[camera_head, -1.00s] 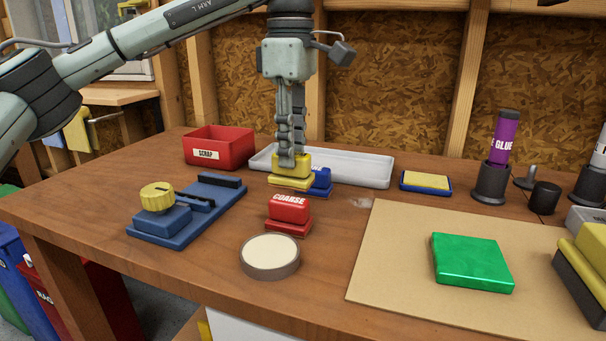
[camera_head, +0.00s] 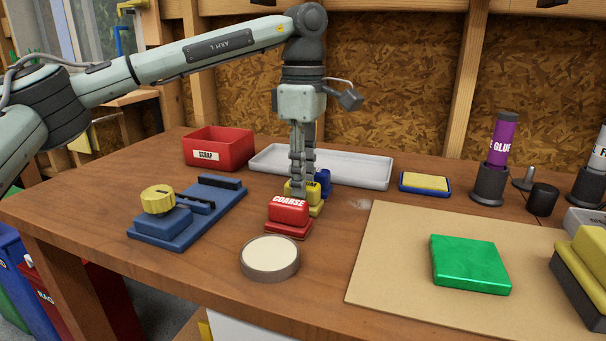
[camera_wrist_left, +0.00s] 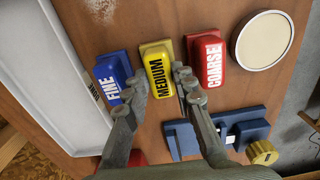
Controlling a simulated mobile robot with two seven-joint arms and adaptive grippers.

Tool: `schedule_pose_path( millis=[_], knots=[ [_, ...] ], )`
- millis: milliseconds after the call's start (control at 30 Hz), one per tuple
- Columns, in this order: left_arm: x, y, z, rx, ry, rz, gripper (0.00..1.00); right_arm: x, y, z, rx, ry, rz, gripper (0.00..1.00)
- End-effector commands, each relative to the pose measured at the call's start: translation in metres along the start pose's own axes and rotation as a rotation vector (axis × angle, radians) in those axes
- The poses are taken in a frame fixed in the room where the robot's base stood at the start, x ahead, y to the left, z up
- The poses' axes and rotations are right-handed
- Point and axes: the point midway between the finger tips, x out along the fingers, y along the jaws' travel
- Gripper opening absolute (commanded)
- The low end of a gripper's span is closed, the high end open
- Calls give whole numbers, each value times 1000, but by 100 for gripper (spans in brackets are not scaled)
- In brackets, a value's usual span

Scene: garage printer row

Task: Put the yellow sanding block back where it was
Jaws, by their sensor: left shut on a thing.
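The yellow sanding block (camera_head: 315,206), marked MEDIUM in the left wrist view (camera_wrist_left: 156,66), is between the fingers of my left gripper (camera_head: 303,184), which is shut on it. It is low at the bench top; I cannot tell whether it touches the wood. In the left wrist view the block lies between the blue FINE block (camera_wrist_left: 112,82) and the red COARSE block (camera_wrist_left: 211,62), roughly in line with them. In the head view the red block (camera_head: 289,212) stands in front of it and the blue block (camera_head: 323,182) behind. My right gripper is not in view.
A white tray (camera_head: 350,170) and red scrap box (camera_head: 222,150) stand at the back. A blue fixture with a yellow knob (camera_head: 158,199) is left; a round cream-topped disc (camera_head: 270,257) is in front. A green block (camera_head: 470,263) lies on the board at right.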

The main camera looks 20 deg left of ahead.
Motion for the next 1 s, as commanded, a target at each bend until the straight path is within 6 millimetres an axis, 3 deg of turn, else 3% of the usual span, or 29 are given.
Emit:
schedule_pose_path(
  millis=[67, 100, 233, 633, 800, 1000],
  knots=[
    [2, 0, 0, 0, 0, 0, 2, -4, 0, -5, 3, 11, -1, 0],
    [1, 0, 0, 0, 0, 0, 30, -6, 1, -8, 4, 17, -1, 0],
    [1, 0, 0, 0, 0, 0, 46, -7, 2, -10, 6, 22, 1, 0],
    [-4, 0, 0, -1, 0, 1, 46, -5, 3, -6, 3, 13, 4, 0],
    [-34, 0, 1, 0, -1, 3, 46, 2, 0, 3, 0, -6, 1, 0],
    [-79, 1, 1, 0, -1, 3, 46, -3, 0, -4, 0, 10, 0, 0]
  ],
)
